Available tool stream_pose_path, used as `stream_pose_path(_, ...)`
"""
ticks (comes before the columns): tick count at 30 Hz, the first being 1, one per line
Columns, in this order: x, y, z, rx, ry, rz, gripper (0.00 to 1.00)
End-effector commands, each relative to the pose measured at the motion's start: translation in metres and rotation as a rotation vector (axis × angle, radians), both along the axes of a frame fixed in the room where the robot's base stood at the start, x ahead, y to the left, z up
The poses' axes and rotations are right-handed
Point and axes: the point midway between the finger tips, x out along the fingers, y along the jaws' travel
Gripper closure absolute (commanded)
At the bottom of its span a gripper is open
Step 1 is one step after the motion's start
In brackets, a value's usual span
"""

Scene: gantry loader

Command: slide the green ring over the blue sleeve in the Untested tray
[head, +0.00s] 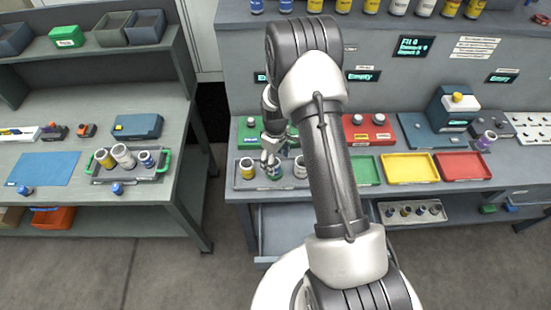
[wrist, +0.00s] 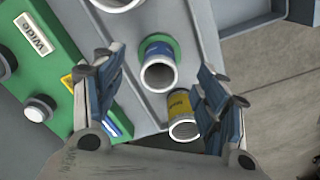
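A blue-banded sleeve (wrist: 160,72) stands in a grey tray (wrist: 205,45) in the wrist view, its white open end facing the camera. The green ring (wrist: 174,44) appears to be around this sleeve, at its lower part near the tray floor. In the head view the same sleeve (head: 274,174) is in the middle of the tray (head: 258,183). My gripper (wrist: 158,92) is open and empty above it, with its fingers spread on either side of the sleeve; it also shows in the head view (head: 270,158). I cannot read a tray label.
A yellow-banded sleeve (wrist: 184,106) and a white-ended sleeve (wrist: 116,3) flank it. A green "Wide" block (wrist: 62,62) stands alongside. Yellow (head: 410,168) and red (head: 464,167) trays lie to the right. Another sleeve tray (head: 130,178) sits on the left table.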

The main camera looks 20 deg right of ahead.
Motion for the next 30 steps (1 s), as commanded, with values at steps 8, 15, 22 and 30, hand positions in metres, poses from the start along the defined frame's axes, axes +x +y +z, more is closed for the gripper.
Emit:
stream_pose_path(8, 0.000, 0.000, 0.000, 0.000, 0.000, 0.000, 0.24)
stream_pose_path(15, 0.001, 0.000, 0.007, 0.000, -0.001, 0.000, 0.24)
stream_pose_path(22, 0.001, 0.000, 0.050, -0.001, -0.005, 0.000, 0.24)
stream_pose_path(30, 0.001, 0.000, 0.102, -0.001, -0.003, 0.000, 0.24)
